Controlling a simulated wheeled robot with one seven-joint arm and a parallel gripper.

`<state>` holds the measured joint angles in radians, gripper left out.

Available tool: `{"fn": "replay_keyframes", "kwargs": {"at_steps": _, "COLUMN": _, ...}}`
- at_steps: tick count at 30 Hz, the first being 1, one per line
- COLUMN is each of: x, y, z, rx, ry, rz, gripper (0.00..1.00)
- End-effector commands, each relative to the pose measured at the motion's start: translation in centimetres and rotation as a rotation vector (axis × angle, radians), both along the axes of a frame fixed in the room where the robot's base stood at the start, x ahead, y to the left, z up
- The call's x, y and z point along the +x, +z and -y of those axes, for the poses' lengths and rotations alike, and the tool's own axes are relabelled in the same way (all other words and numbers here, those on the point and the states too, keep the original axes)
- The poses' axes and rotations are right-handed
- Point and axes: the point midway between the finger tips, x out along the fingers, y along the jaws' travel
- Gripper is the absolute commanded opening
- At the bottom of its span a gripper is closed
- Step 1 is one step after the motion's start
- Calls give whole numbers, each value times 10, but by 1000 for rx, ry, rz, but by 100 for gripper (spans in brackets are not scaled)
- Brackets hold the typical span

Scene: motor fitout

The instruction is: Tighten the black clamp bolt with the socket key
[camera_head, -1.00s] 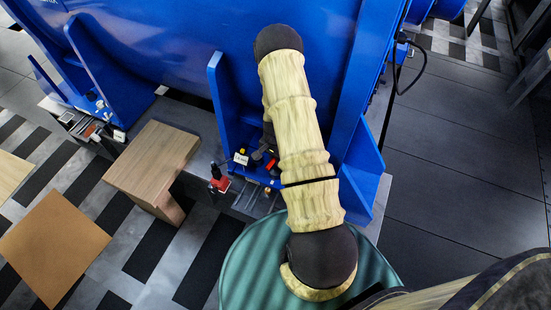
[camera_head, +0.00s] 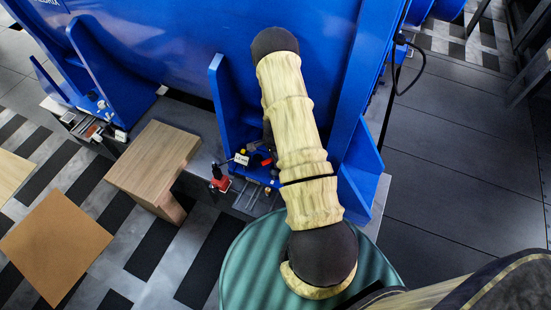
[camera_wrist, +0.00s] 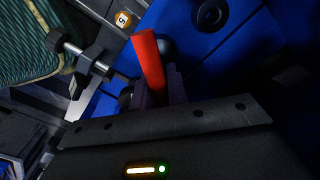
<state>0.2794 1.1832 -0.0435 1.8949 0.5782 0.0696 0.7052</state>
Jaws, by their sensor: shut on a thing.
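My gripper (camera_wrist: 158,86) is shut on a red handle (camera_wrist: 147,56) in the wrist view, which I take to be the socket key. Its far end, where a socket would be, does not show clearly. A dark round part (camera_wrist: 211,14) is on the blue surface to the upper right; I cannot tell if it is the clamp bolt. A dark clamp with a silver rod (camera_wrist: 72,47) lies left of the handle. In the head view the gripper is mostly hidden behind my arm, and a bit of red (camera_head: 265,161) shows at the arm's left edge.
A large blue motor housing (camera_head: 190,45) with upright ribs fills the back. A small red-based part (camera_head: 219,183) stands on the grey plate. A wooden block (camera_head: 150,165) is at left, and a green round top (camera_head: 238,270) is below my arm. A round tag (camera_wrist: 122,19) shows in the wrist view.

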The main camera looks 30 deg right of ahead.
Motion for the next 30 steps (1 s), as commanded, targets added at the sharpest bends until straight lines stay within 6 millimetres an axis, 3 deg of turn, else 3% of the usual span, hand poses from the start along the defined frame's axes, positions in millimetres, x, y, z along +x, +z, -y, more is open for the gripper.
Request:
{"fn": "replay_keyframes", "kwargs": {"at_steps": 17, "x": 1, "y": 2, "z": 0, "rx": 0, "ry": 58, "rz": 2, "gripper": 0}}
{"fn": "replay_keyframes", "kwargs": {"at_steps": 30, "x": 0, "y": 23, "z": 0, "rx": 0, "ry": 59, "rz": 1, "gripper": 0}}
